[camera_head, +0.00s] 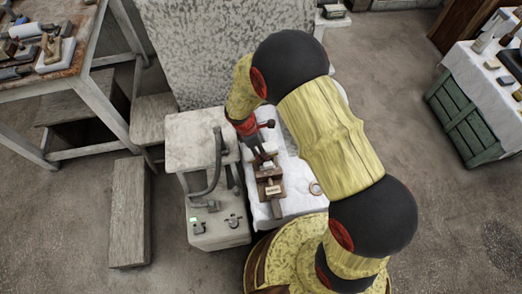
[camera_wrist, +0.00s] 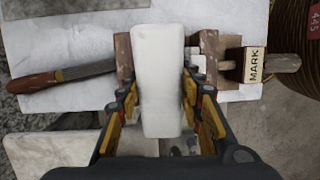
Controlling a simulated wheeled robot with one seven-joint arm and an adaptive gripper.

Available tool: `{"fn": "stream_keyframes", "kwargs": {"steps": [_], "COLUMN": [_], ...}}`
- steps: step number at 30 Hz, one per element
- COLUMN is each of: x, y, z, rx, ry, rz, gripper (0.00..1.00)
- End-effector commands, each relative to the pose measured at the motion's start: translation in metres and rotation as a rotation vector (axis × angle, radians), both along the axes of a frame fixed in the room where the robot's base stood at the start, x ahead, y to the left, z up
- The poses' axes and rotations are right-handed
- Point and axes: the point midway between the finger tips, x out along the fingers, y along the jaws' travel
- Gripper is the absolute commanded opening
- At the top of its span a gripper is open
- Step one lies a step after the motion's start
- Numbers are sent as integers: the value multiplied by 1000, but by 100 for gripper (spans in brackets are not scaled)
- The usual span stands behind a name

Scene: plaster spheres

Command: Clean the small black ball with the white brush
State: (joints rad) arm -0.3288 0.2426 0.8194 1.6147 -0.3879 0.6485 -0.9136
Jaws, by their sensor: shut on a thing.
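My gripper (camera_wrist: 166,98) is shut on a pale white block-shaped thing (camera_wrist: 158,65), which lies lengthwise between the yellow-padded fingers. It may be the white brush, but I see no bristles. In the head view my gripper (camera_head: 262,157) points down over the white-covered table, close above a brown wooden fixture (camera_head: 272,188). In the wrist view part of that fixture (camera_wrist: 208,45) shows behind and beside the white block. I cannot make out the small black ball in either view; the white block and fingers hide the area beneath them.
A file with a wooden handle (camera_wrist: 38,82) lies left on the white cloth (camera_wrist: 75,30). A wooden piece labelled MARK (camera_wrist: 253,65) is at the right.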

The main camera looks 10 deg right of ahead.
Motion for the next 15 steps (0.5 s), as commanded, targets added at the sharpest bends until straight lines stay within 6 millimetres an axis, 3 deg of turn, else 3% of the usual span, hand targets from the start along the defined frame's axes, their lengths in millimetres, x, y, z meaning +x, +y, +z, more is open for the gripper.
{"fn": "stream_keyframes", "kwargs": {"steps": [15], "x": [0], "y": [-15], "z": [6], "rx": [0], "ry": [0], "rz": [0], "gripper": [8]}}
